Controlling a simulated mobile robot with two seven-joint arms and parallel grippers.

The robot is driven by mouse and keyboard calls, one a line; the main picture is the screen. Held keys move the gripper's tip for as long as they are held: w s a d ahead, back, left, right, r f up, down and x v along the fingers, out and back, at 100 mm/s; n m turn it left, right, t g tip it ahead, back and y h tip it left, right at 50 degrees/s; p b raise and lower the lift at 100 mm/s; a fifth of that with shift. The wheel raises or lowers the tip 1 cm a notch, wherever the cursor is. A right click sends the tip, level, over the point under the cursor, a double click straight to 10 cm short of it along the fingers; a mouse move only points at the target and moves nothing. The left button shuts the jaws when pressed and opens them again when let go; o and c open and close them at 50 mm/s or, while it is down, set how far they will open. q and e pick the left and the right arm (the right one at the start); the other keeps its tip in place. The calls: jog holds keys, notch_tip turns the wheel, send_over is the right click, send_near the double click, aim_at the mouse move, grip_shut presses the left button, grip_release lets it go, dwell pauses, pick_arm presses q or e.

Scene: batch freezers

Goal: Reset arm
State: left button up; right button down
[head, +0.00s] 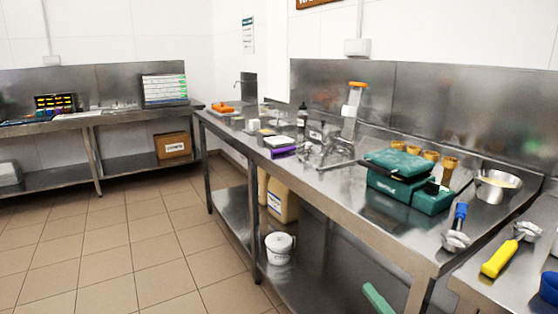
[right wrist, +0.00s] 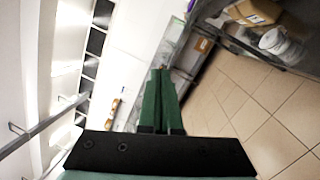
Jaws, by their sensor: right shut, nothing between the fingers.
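My right gripper (head: 377,299) shows at the bottom of the head view as a green shape, low in front of the steel bench and below its top. In the right wrist view its two green fingers (right wrist: 160,72) lie together, shut, with nothing between them. It is apart from the things on the bench. My left gripper is in neither view.
The steel bench (head: 330,190) holds a green machine (head: 395,172), a metal bowl (head: 497,187) and a blue-handled scoop (head: 459,228). A yellow-handled scoop (head: 503,255) lies at the right. A white bucket (head: 279,248) stands underneath. The tiled floor (head: 130,240) at left is clear.

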jog(key=s+a+f+m+g+h+b, duration=0.1)
jog(key=s+f+m+g+h, duration=0.15)
jog(key=s+f+m, duration=0.65)
jog(key=s+a+f+m+g+h+b, duration=0.1)
jog(key=s+f+m+g, duration=0.35)
jog(key=f, duration=0.75)
jog(key=s+a+f+m+g+h+b, duration=0.15)
jog(key=s+f+m, duration=0.35)
jog(key=f+m, duration=0.55)
pick_arm(q)
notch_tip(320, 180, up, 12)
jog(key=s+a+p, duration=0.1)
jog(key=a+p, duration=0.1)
jog(key=p, duration=1.7)
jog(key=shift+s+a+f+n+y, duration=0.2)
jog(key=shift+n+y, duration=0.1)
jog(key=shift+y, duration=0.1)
pick_arm(e)
jog(key=s+d+r+h, duration=0.1)
jog(key=d+r, duration=0.2)
jog(key=r, duration=1)
jog(key=shift+s+r+m, duration=0.2)
jog(key=shift+s+m, duration=0.1)
jog(key=shift+s, duration=0.05)
